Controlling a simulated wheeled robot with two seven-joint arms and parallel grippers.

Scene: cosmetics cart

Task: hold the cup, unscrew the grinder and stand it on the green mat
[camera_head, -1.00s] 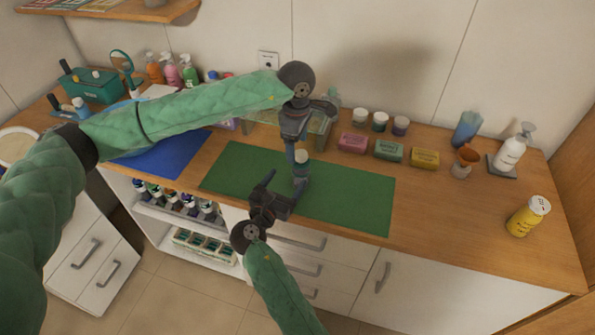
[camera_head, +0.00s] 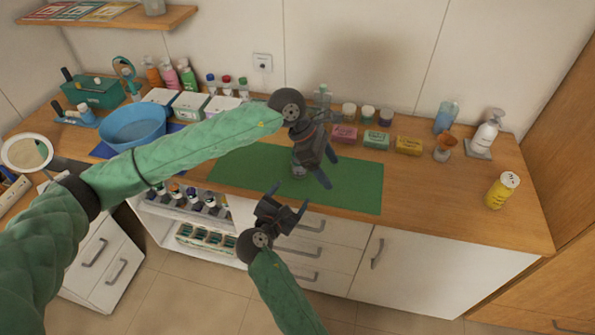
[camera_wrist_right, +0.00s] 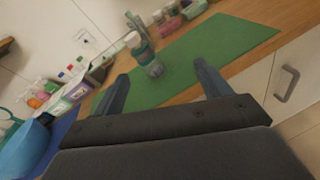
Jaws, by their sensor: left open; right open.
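An upright piece with a pale top, a green band and a clear lower part (camera_wrist_right: 150,62) stands on the green mat (camera_wrist_right: 225,42) in the right wrist view. It looks like the grinder on top of the cup, but I cannot tell whether they are screwed together. In the head view its clear part (camera_head: 298,168) shows only partly, behind my left gripper (camera_head: 328,169).
Behind the mat (camera_head: 355,195) stand small jars (camera_head: 349,113) and boxed soaps (camera_head: 376,140). A blue basin (camera_head: 133,128) and bottles (camera_head: 170,78) are at left. A yellow shaker (camera_head: 501,190) and pump bottle (camera_head: 486,135) stand at right. The mat's right part is clear.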

